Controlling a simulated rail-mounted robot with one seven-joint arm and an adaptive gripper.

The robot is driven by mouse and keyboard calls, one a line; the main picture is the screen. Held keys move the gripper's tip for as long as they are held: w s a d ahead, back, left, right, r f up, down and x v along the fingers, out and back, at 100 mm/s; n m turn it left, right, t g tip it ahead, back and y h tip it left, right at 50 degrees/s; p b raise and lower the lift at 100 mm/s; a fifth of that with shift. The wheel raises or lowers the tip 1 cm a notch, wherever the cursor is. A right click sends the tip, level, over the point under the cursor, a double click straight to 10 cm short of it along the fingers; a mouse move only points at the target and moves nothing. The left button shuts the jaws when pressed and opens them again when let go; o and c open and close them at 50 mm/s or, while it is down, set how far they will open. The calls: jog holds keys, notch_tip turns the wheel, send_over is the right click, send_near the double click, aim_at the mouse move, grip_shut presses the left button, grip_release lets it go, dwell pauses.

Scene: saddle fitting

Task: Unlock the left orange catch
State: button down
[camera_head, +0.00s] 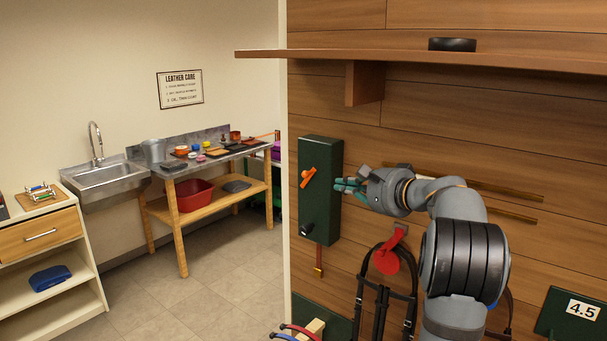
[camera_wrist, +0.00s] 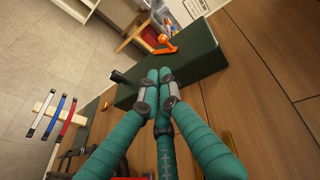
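The orange catch (camera_head: 308,177) is a slanted lever with a round knob at its upper end. It is mounted on the front of a dark green wall box (camera_head: 321,200). In the wrist view the catch (camera_wrist: 164,46) lies just beyond my fingertips, with a gap between. My gripper (camera_head: 345,186) is at the right of the box, its teal fingers pointing left toward it. In the wrist view my gripper (camera_wrist: 160,80) has its fingertips drawn together with nothing between them. I see only one orange catch. Whether the fingers touch the box is unclear.
A black knob (camera_head: 308,229) sticks out low on the green box. A wooden shelf (camera_head: 430,59) juts out above. Black straps (camera_head: 372,300) and a red piece (camera_head: 387,262) hang below my arm. The floor left of the wall is open.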

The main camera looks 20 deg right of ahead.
jog(key=r, duration=0.2)
jog(key=p, duration=0.4)
send_near(311, 171)
jog(key=shift+t, duration=0.4)
jog(key=x, duration=0.4)
jog(key=shift+a+f, duration=0.1)
jog(key=shift+f, duration=0.1)
jog(key=shift+w+f, duration=0.25)
jog(key=shift+w, duration=0.45)
